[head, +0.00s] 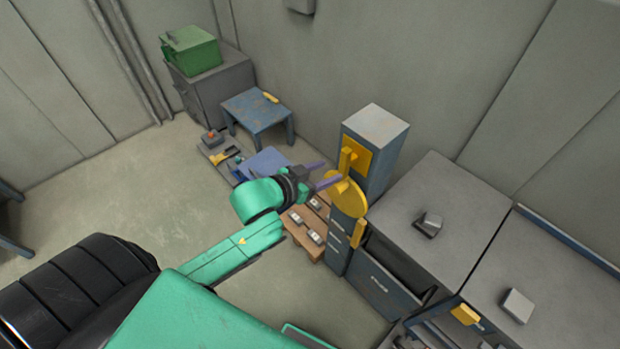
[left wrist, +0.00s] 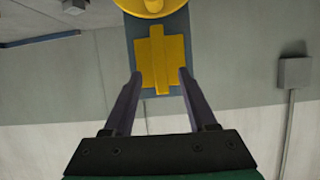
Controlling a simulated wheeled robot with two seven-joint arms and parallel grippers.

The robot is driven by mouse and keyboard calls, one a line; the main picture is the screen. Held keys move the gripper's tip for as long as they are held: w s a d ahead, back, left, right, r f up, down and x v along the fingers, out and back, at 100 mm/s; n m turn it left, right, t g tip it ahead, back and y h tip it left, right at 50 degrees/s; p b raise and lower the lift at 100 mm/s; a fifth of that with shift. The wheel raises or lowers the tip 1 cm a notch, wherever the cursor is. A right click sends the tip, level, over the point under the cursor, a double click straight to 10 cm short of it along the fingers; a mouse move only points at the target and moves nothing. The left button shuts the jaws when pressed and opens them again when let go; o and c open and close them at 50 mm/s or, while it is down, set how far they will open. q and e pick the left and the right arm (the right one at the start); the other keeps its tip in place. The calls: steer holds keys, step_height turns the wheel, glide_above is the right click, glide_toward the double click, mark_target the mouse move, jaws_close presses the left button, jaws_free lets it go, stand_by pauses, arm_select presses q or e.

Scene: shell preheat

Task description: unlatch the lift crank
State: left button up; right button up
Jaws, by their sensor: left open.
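A yellow crank wheel (head: 350,200) sits on the front of a tall blue-grey cabinet (head: 385,150) in the head view. Above it is a yellow plate (head: 361,160) with an upright yellow bar (head: 345,161), apparently the latch. My left gripper (head: 329,173) is open and empty, its fingers pointing at the cabinet front beside the bar and wheel. In the left wrist view the plate (left wrist: 175,75) and bar (left wrist: 157,47) appear ahead, between the open fingers (left wrist: 158,72). The wheel (left wrist: 150,5) is cut off at the top edge. Contact cannot be told. My right gripper is out of view.
Grey cabinets (head: 440,205) stand right of the tall cabinet, with an open drawer (head: 385,285) below. A wooden pallet (head: 305,240) with small parts lies beneath my left arm. A blue table (head: 258,112) and green box (head: 192,50) stand behind.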

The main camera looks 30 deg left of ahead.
arm_select(q)
steer(key=v, duration=0.6)
steer(key=shift+s+b, duration=0.2)
steer(key=shift+b, duration=0.1)
steer(key=shift+r, duration=0.1)
steer(key=s+a+f+n+g+y, duration=0.15)
steer(key=a+f, duration=0.25)
steer(key=f, duration=0.6)
steer(key=s+a+f+g+y+b, duration=0.1)
steer(key=s+a+f+g+y, duration=0.2)
steer(key=f, duration=0.8)
steer(key=s+a+f+n, duration=0.15)
steer(key=a+f, duration=0.35)
steer(key=f, duration=0.5)
steer(key=s+d+f+g, duration=0.2)
steer(key=s+f+g, duration=0.1)
steer(key=s+f, duration=0.7)
steer(key=s+d+f+m+g+b, duration=0.1)
steer(key=s+f+g, duration=0.3)
steer(key=s+f, duration=0.6)
steer(key=s+d, duration=0.1)
steer(key=s, duration=0.3)
steer(key=shift+s+d+f, duration=0.25)
steer(key=shift+s+d, duration=0.05)
steer(key=shift+d, duration=0.1)
